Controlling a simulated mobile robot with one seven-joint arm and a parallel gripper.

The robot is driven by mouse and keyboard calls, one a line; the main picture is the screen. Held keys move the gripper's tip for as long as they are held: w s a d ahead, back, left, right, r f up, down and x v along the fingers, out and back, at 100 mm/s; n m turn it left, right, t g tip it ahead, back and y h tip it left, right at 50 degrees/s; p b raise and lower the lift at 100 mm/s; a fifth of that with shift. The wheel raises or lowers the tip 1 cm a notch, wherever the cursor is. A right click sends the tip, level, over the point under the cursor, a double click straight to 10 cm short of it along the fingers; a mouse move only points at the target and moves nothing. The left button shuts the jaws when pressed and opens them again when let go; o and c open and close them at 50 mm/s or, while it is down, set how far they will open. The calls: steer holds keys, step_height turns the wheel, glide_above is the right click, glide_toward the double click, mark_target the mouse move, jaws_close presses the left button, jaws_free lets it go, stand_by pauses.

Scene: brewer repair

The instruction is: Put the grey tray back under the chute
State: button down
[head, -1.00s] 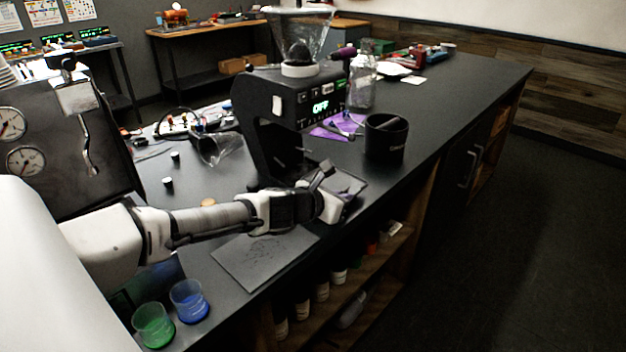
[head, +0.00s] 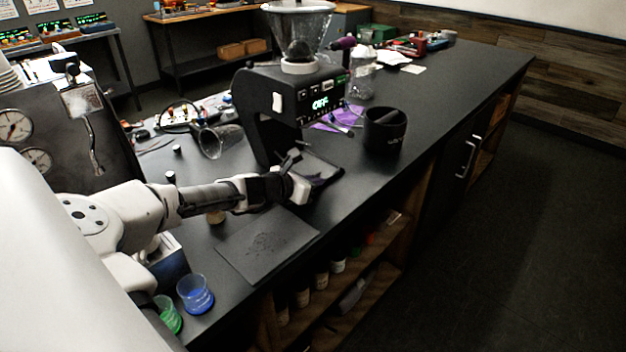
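The grey tray (head: 328,176) is at the base of the black coffee grinder (head: 258,105), low below its chute area. It looks level, but I cannot tell whether it touches the counter. My gripper (head: 298,180) is at the tray's near left edge, reaching in from the left. It appears shut on that edge, as the tray has moved along with it. The finger contact is small and partly hidden. The chute outlet is not clearly visible under the grinder's overhanging head.
A dark cup (head: 384,132) stands right of the tray. A grey mat (head: 265,245) with dark specks lies in front. A blue cup (head: 195,294) and green cup (head: 167,315) stand near the front edge. A clear funnel-like vessel (head: 218,140) lies left of the grinder.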

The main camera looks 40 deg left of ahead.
steer(key=c, duration=2.1)
jaws_free()
steer(key=shift+f, duration=0.2)
steer(key=o, duration=0.5)
